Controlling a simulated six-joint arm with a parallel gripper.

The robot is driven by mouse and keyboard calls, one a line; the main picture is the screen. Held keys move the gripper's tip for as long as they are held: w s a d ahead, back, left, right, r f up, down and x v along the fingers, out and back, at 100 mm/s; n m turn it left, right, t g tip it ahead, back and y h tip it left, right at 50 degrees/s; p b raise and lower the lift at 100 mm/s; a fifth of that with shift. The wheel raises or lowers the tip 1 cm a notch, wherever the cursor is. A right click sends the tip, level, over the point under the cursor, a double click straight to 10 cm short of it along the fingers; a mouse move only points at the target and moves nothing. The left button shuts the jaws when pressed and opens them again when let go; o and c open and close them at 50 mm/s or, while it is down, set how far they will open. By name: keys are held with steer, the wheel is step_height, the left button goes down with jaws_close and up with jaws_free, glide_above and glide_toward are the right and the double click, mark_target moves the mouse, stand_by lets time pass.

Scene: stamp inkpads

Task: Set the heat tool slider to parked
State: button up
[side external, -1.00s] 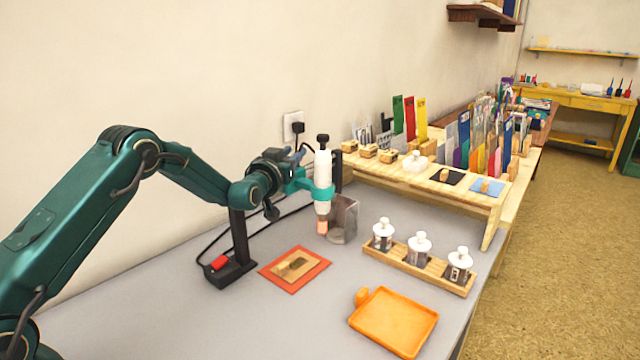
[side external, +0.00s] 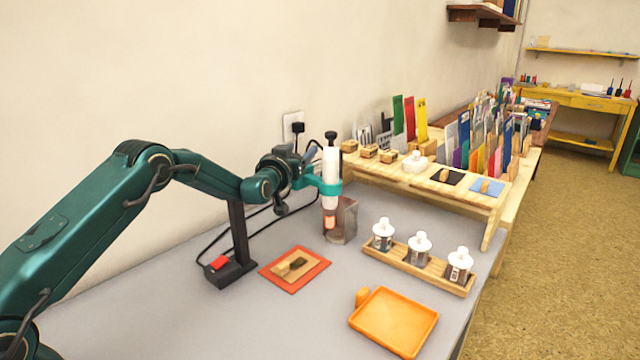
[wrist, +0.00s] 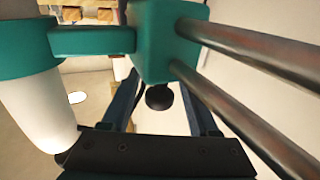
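The heat tool (side external: 330,172) is a white upright cylinder with a black top and a glowing orange-red nozzle. A teal collar (side external: 326,188) holds it; its nozzle is beside or over the grey metal holder (side external: 347,218). The wrist view shows the collar joined to a teal slider block (wrist: 165,40) on two metal rods. My gripper (wrist: 160,85) is at the block, with blue fingers on either side of a round black knob (wrist: 158,98). The fingertips are partly hidden by the block, so their grip is unclear.
A black post and base with a red button (side external: 218,263) stand at left, near a red mat (side external: 312,276) bearing a small block. An orange tray (side external: 395,322) and a wooden rack (side external: 408,262) of white-capped bottles are at right. The grey table front is clear.

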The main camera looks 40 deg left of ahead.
steer(key=shift+d, duration=0.1)
steer(key=shift+v, duration=2.5)
steer(key=shift+x, duration=1)
jaws_close()
